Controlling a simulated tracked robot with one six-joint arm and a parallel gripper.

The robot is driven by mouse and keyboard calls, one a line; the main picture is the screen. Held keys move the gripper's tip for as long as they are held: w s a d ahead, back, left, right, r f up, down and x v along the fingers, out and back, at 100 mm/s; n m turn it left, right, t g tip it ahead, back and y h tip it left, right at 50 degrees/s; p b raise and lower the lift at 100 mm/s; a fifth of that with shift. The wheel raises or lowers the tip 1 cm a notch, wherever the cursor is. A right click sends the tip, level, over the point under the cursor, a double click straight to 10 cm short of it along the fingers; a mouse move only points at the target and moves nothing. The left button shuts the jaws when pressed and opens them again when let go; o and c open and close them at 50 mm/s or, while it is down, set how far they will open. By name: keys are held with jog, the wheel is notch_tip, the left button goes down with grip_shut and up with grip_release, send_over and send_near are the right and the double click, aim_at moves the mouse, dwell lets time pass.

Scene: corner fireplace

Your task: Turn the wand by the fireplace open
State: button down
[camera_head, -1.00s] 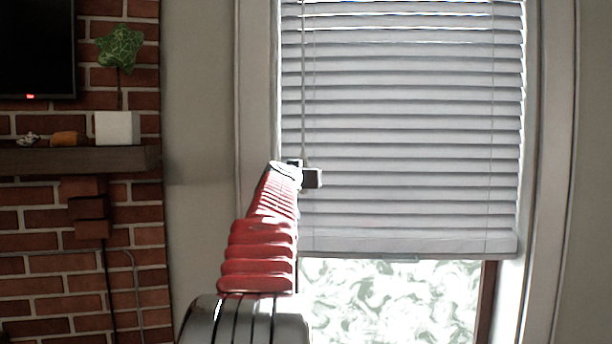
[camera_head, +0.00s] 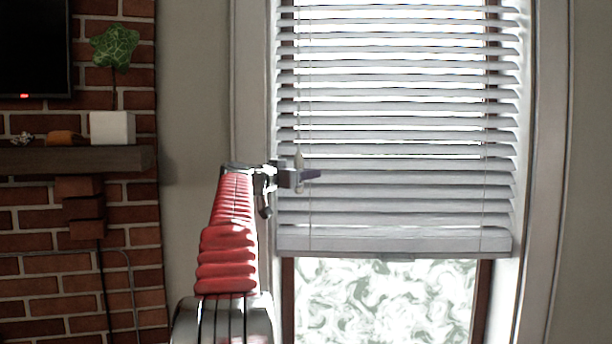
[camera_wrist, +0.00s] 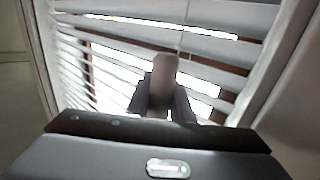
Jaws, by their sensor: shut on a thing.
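The white window blind (camera_head: 390,245) hangs over the window with its slats tilted and bright gaps between many of them, mostly in the upper part. My gripper (camera_head: 308,175) is at the blind's left side, in front of the slats. In the wrist view my gripper (camera_wrist: 163,106) is shut on a blurred grey upright piece, which looks like the wand (camera_wrist: 164,68). A short pale bit of it (camera_head: 299,157) sticks up above the jaws in the head view. The rest of the wand is hard to make out against the slats.
A brick fireplace wall (camera_head: 40,285) stands at the left. Its dark mantel (camera_head: 80,159) bears a white pot (camera_head: 112,128) with a green plant (camera_head: 114,46) and small ornaments. A black screen (camera_head: 30,45) hangs above. Plain wall separates fireplace and window.

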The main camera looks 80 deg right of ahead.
jog(key=shift+r+m+g+y, duration=0.15)
jog(key=shift+m+g+y, duration=0.5)
jog(key=shift+g, duration=0.3)
jog(key=shift+r+m+g+y, duration=0.15)
jog(key=shift+m+g+y, duration=0.3)
jog(key=shift+m+g, duration=0.4)
jog(key=shift+s+a+f+g+y, duration=0.25)
jog(key=shift+f+g+y, duration=0.15)
jog(key=shift+f, duration=0.15)
jog(key=c, duration=1.9)
grip_release()
jog(key=o, duration=0.3)
jog(key=shift+r+m, duration=0.2)
jog(key=shift+m, duration=0.1)
jog(key=shift+a, duration=0.15)
jog(key=v, duration=1.3)
jog(key=shift+w+a, duration=0.2)
jog(key=shift+w, duration=0.15)
